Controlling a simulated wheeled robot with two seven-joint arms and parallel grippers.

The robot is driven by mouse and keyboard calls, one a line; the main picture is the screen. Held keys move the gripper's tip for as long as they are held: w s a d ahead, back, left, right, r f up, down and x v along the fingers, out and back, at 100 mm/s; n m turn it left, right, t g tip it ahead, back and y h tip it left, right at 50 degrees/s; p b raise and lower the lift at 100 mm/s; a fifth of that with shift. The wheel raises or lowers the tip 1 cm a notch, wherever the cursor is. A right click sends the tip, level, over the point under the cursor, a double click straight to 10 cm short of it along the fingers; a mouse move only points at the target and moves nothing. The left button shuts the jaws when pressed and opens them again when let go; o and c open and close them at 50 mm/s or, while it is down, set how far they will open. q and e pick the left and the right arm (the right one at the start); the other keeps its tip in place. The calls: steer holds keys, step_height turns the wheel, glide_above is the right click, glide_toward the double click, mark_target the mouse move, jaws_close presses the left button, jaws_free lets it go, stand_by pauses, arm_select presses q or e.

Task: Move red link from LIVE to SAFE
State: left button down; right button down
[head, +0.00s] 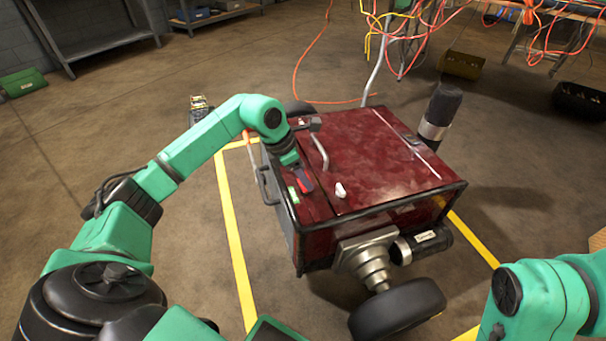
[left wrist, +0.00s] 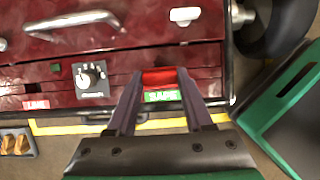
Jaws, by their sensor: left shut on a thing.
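My left gripper (head: 303,180) is at the left edge of the dark red machine's top, pointing down. In the left wrist view my left gripper (left wrist: 158,82) is shut on the red link (left wrist: 160,77), which sits between its fingertips. The link is right beside the green SAFE label (left wrist: 162,96). Whether it is seated or held just above the panel cannot be told. The red LIVE label (left wrist: 36,104) is on the same panel, at the far left of the wrist view. My right arm shows at the lower right of the head view, its gripper out of frame.
The machine (head: 380,165) has a metal handle and a white knob (head: 340,190) on top. A black wheel (head: 398,308) is at its front. Yellow floor lines (head: 232,240) surround it.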

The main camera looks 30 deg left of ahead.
stand_by(0.4)
arm_select(q)
steer(key=shift+f+b, duration=0.6)
steer(key=shift+f, duration=0.7)
steer(key=shift+c, duration=1.1)
jaws_free()
